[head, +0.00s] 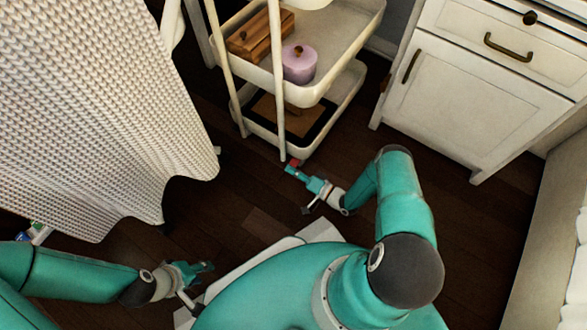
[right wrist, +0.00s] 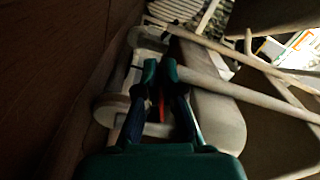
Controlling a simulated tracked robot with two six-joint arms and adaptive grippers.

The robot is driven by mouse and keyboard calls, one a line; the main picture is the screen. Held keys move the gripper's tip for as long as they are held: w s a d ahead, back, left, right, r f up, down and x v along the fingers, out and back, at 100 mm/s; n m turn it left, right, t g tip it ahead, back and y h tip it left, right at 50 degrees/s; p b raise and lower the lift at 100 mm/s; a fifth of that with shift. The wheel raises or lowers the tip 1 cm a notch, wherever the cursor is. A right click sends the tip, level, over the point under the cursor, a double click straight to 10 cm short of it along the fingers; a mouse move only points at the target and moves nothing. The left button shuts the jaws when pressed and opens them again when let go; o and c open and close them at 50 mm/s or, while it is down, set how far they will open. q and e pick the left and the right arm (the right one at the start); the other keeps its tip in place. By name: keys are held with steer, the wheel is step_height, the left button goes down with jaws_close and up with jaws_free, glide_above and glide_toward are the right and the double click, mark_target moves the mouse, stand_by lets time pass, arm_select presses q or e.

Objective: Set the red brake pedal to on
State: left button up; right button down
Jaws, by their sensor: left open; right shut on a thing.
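The red brake pedal (head: 295,162) is a small red piece low at the near corner of a white tiered trolley (head: 318,92). My right gripper (head: 289,169) reaches down to it and is shut on it. In the right wrist view, a sliver of the red pedal (right wrist: 161,104) shows between the fingers, and most of it is hidden. Whether the pedal is set on or off cannot be told. My left gripper (head: 207,267) is open and empty at the lower left, away from the trolley.
The trolley carries a wooden box (head: 260,36) and a lilac lidded pot (head: 299,64). A white knitted cover (head: 100,110) hangs at the left. A white cabinet (head: 475,100) stands at the right. Dark wooden floor (head: 250,185) is clear around the right gripper.

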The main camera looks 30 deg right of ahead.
steer(key=shift+a+f, duration=0.15)
steer(key=c, duration=1.6)
jaws_free()
